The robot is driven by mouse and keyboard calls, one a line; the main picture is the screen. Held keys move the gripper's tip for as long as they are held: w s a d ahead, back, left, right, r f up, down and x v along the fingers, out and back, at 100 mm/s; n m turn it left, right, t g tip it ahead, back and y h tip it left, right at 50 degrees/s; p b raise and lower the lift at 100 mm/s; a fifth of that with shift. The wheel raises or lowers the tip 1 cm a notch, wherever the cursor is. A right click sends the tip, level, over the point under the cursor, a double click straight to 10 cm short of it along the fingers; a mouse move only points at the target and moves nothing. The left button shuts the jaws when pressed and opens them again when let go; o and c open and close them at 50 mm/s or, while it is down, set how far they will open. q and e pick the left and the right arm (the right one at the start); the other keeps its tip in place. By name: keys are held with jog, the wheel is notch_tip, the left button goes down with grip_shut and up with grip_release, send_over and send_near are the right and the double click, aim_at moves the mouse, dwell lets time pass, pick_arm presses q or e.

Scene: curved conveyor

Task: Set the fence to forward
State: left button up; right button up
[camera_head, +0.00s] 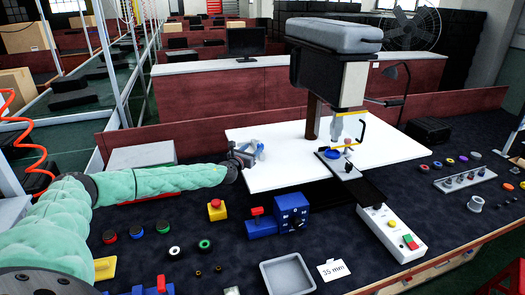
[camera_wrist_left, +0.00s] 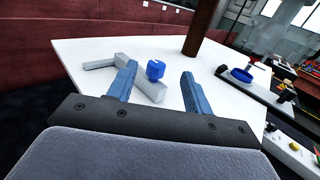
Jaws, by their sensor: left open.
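The fence (camera_wrist_left: 130,75) is a light grey bar with an angled arm, lying on the white machine table (camera_wrist_left: 90,50). A blue knob (camera_wrist_left: 155,69) stands on it. My left gripper (camera_wrist_left: 160,90) is open, with its blue fingers on either side of the knob in the picture; contact is not visible. In the head view my left gripper (camera_head: 250,152) is at the left edge of the white table (camera_head: 280,178), and the fence is mostly hidden behind it. My right gripper is not in view.
The machine (camera_head: 325,70) with its dark column stands over the table. A blue cup-like part (camera_head: 333,154) sits under its head. A blue vise (camera_head: 290,210), a yellow-and-red button box (camera_head: 216,209), a grey tray (camera_head: 287,274) and a "35 mm" card (camera_head: 332,269) lie in front.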

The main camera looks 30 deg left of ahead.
aim_at(260, 145)
pick_arm(q)
jog(key=f+b, duration=0.1)
jog(key=w+f, duration=0.1)
jog(key=f, duration=0.1)
jog(key=shift+a+b, duration=0.1)
jog(key=shift+b, duration=0.3)
jog(key=shift+w, duration=0.1)
jog(key=shift+w+r, duration=0.15)
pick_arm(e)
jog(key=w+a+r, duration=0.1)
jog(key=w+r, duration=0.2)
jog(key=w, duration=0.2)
pick_arm(q)
jog(key=w, duration=0.2)
jog(key=w+p, duration=0.1)
jog(key=w, duration=0.1)
jog(key=w+p, duration=0.1)
jog(key=w, duration=0.1)
jog(key=shift+w+a, duration=0.3)
jog(key=shift+w, duration=0.35)
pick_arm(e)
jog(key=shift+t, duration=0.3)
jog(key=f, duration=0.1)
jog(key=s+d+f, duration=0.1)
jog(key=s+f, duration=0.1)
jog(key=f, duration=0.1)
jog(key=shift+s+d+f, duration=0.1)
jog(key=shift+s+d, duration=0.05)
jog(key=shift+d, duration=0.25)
